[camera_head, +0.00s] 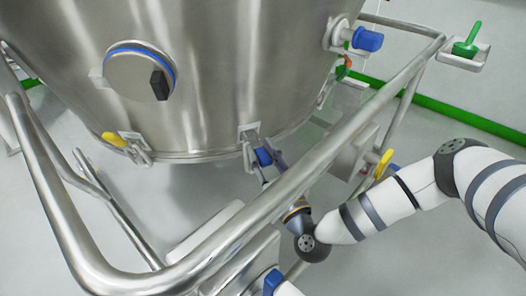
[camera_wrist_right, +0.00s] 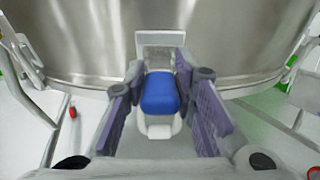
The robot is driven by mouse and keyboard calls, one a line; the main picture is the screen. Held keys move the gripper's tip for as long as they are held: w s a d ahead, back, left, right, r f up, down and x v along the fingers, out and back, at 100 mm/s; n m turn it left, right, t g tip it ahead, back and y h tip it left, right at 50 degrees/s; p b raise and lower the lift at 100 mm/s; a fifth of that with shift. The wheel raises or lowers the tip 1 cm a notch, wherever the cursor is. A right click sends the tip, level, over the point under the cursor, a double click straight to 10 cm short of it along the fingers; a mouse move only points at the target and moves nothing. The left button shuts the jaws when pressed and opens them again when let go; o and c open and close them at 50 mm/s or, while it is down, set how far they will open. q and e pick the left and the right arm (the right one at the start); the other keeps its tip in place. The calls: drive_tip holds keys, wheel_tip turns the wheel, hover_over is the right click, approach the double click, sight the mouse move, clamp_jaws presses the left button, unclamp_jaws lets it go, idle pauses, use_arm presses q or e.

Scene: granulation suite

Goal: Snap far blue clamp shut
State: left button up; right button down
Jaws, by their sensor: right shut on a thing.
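A blue-handled clamp (camera_head: 263,157) is on the lower rim of the steel vessel (camera_head: 215,70). My right gripper (camera_head: 272,166) reaches it from below, past the rail. In the right wrist view the blue handle (camera_wrist_right: 160,92) sits between the two fingers of my right gripper (camera_wrist_right: 161,78), which is shut on it. The handle hangs below a pale bracket on the vessel wall; whether its latch is engaged cannot be told. My left gripper is not in view.
A thick steel rail (camera_head: 330,140) runs between my right arm and the vessel. A yellow-handled clamp (camera_head: 113,139) is on the rim at left. A round port (camera_head: 138,72) is on the wall.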

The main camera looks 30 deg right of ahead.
idle(0.3)
drive_tip(key=c, duration=1.3)
unclamp_jaws()
